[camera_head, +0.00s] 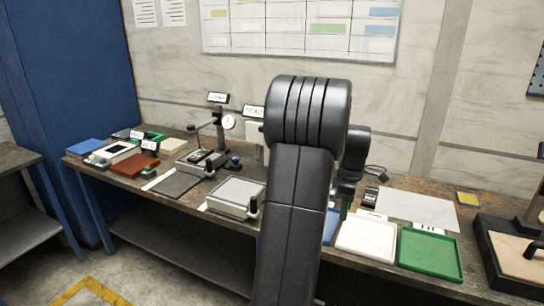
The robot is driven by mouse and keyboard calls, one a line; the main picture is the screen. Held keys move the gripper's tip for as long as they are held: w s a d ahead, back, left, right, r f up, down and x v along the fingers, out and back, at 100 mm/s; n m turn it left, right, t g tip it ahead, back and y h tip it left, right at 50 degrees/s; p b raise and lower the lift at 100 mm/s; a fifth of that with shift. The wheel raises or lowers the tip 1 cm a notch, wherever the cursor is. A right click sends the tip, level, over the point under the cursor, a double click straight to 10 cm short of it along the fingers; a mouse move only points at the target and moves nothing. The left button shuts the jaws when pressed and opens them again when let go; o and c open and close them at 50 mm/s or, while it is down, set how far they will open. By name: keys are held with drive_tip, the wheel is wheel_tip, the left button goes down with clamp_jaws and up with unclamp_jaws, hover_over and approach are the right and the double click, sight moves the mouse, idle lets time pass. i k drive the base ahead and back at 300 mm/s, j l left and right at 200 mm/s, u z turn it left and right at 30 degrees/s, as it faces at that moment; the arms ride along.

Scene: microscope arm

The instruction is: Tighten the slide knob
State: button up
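I cannot tell for sure which part is the slide knob. A stand with an upright post (220,133), a side arm and a round dial (228,122) stands left of my arm. A small dark knob-like end (191,127) shows at the left of its side arm. A black upright handle (209,168) is at the stand's base, and another (252,206) is on a flat grey-topped block (235,192). My gripper (345,208) points down right of my arm, apart from the stand, above the trays. A narrow green part shows at its tip; its fingers are not clear.
My arm hides the bench's middle. A white tray (366,240) and green tray (430,252) lie near the front edge. A wooden-topped fixture (515,262) stands far right. A grey sheet (415,209) lies behind the trays. A dark mat (171,183) and brown block (134,166) are left.

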sight(236, 160)
drive_tip(key=i+j+z, duration=0.25)
drive_tip(key=j, duration=0.35)
drive_tip(key=i+j+z, duration=0.1)
drive_tip(key=i+j, duration=0.15)
drive_tip(key=i+j+z, duration=0.1)
drive_tip(key=j, duration=0.35)
drive_tip(key=i+j, duration=0.2)
drive_tip(key=j, duration=0.2)
drive_tip(key=i+j, duration=0.2)
drive_tip(key=j, duration=0.2)
drive_tip(key=i+j, duration=0.15)
drive_tip(key=j, duration=0.25)
drive_tip(key=i+j, duration=0.2)
drive_tip(key=j, duration=0.2)
drive_tip(key=i+j, duration=0.2)
drive_tip(key=j, duration=0.2)
drive_tip(key=i+l, duration=0.2)
drive_tip(key=i, duration=0.25)
